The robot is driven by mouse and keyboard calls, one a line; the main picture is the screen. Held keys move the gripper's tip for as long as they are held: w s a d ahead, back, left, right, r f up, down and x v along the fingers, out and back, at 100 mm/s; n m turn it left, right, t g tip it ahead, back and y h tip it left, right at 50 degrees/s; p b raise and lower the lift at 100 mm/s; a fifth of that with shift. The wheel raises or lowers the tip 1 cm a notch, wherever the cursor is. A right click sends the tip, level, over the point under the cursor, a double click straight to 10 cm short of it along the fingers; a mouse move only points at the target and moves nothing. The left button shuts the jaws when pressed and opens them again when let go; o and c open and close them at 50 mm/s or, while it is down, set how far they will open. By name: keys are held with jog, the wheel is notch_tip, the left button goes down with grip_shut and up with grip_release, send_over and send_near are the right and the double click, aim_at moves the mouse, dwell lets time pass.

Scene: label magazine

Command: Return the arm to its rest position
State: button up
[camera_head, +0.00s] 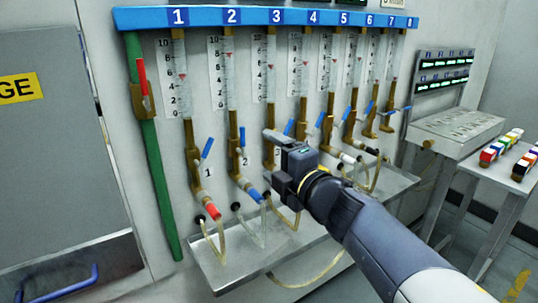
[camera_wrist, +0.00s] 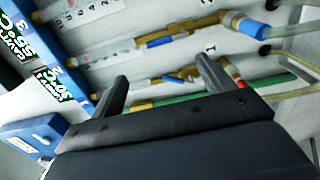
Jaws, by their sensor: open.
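My gripper (camera_head: 274,160) is open and empty in the head view, with its fingers pointing left. It is in front of the lower part of gauge tube 3 and hides part of it. In the wrist view its two fingers (camera_wrist: 162,72) stand apart, with nothing held between them. My arm reaches in from the lower right of the head view and is extended towards the panel. Whether the fingers touch any pipe cannot be told.
A blue rail (camera_head: 210,19) numbered 1 to 8 tops a row of gauge tubes with blue valve levers (camera_head: 207,147). A grey tray (camera_head: 225,268) with loose hoses lies below. A green pipe (camera_head: 150,150) stands left. Right is a side table with coloured blocks (camera_head: 490,155).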

aim_at(243, 137)
jog(key=b+x, duration=0.1)
jog(key=x, duration=1)
jog(key=shift+s, duration=0.1)
jog(key=shift+s+d, duration=0.1)
dwell(0.4)
